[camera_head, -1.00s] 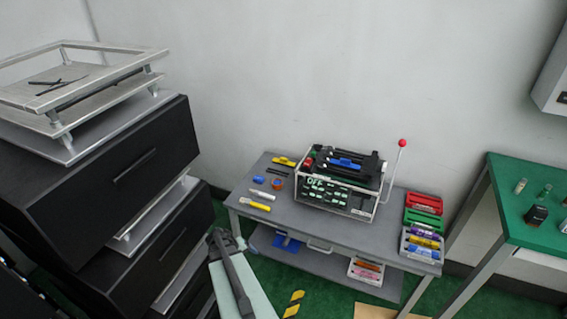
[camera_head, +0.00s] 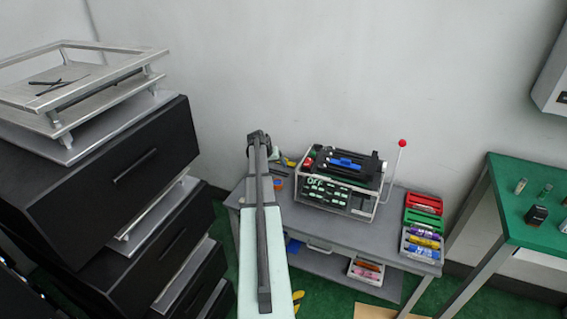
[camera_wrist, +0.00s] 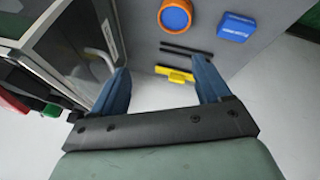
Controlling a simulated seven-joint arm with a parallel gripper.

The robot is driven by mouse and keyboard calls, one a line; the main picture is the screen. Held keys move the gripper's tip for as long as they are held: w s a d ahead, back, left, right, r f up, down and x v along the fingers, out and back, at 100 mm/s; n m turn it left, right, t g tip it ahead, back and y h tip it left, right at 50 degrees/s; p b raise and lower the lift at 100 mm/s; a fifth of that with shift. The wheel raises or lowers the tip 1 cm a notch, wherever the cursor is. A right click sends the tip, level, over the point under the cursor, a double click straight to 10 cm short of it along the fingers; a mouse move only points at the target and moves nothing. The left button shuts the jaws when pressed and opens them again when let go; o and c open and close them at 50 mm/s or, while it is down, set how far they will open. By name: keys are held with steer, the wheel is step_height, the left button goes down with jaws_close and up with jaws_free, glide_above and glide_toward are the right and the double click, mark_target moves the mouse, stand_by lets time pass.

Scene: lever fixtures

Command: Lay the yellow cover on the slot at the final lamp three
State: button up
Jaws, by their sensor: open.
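The yellow cover (camera_wrist: 175,73) lies on the grey table top, between my fingers as the wrist view shows them and beyond their tips. In the head view only a bit of it (camera_head: 289,162) shows beside my arm. My gripper (camera_wrist: 160,68) is open and empty, pointing down toward the table; my arm hides its fingers in the head view. The lever device (camera_head: 340,182) stands on the table to the right, with green-lit panels, a blue bar on top and a red-knobbed lever (camera_head: 402,143). I cannot tell lamp three or its slot.
Two black strips (camera_wrist: 186,50), an orange-and-blue round piece (camera_wrist: 175,16) and a blue block (camera_wrist: 235,27) lie near the cover. The device's frame is close to my left finger in the wrist view. Red, green and white trays (camera_head: 421,242) stand at the table's right end.

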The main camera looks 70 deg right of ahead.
steer(key=w+d+r+m+t, duration=0.1)
steer(key=w+d+m, duration=0.1)
steer(key=d, duration=0.5)
steer(key=w+d+r+m+t, duration=0.1)
steer(key=w+d+r+m, duration=0.1)
steer(key=d, duration=0.5)
steer(key=shift+y, duration=0.4)
steer(key=shift+s+a+x, duration=0.15)
steer(key=shift+x, duration=3.3)
steer(key=shift+s+a+x, duration=0.1)
steer(key=shift+a+x, duration=0.1)
steer(key=shift+x, duration=3.25)
steer(key=shift+f, duration=0.1)
steer(key=shift+c, duration=0.2)
steer(key=c, duration=1.1)
